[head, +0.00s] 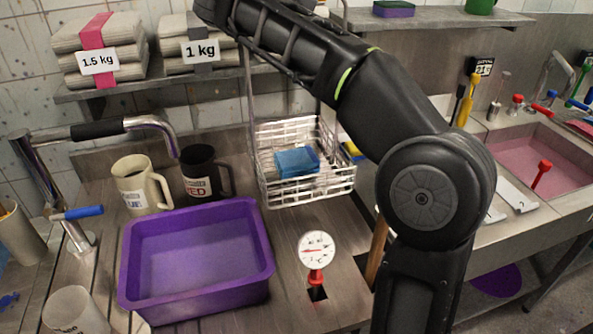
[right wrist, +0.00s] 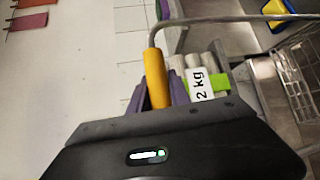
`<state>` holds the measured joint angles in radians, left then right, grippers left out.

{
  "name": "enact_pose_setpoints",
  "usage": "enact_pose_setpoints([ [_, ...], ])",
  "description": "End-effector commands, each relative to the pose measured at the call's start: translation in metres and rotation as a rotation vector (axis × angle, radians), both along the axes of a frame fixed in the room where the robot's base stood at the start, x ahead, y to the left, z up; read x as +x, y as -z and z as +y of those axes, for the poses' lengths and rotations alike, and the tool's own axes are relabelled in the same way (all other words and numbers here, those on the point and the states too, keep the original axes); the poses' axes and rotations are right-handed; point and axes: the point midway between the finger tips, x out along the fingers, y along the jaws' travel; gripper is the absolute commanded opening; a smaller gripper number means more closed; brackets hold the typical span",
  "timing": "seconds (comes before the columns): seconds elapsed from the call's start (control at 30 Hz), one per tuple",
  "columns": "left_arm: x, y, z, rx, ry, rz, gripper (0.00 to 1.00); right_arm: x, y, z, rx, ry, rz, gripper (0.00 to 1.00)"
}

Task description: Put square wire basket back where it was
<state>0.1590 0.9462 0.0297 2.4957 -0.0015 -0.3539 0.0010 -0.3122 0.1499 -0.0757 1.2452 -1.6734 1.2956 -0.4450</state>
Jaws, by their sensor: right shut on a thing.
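The square wire basket (head: 262,165) is in the middle of the head view, upright, with a blue block (head: 297,162) seen in it. Its tall wire handle rises behind my right arm. In the right wrist view the wire basket (right wrist: 297,85) is at the right edge, and a yellow grip (right wrist: 155,75) on the bent wire is between the fingers. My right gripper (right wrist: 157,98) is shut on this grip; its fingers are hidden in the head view. I cannot tell whether the basket's bottom touches the counter. My left gripper is not in view.
A purple tub (head: 130,270) stands left of the basket, with a cream mug (head: 140,187) and black mug (head: 200,172) behind. A dial thermometer (head: 317,250) stands in front. A shelf (head: 130,88) with weighted bundles is above. A pink-filled sink (head: 530,155) is right.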

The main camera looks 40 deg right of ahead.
Motion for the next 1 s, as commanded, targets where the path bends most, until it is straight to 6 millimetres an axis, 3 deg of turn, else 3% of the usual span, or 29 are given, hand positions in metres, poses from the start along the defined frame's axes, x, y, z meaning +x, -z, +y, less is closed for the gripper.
enact_pose_setpoints([
  [0.37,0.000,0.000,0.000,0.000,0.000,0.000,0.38,-0.001,0.000,0.000,-0.002,0.000,-0.003,0.00],
  [0.73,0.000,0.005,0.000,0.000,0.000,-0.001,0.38,-0.001,0.049,0.000,-0.002,-0.001,-0.002,0.00],
  [1.0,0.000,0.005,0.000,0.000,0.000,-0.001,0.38,0.000,0.056,0.000,-0.002,0.000,-0.005,0.00],
])
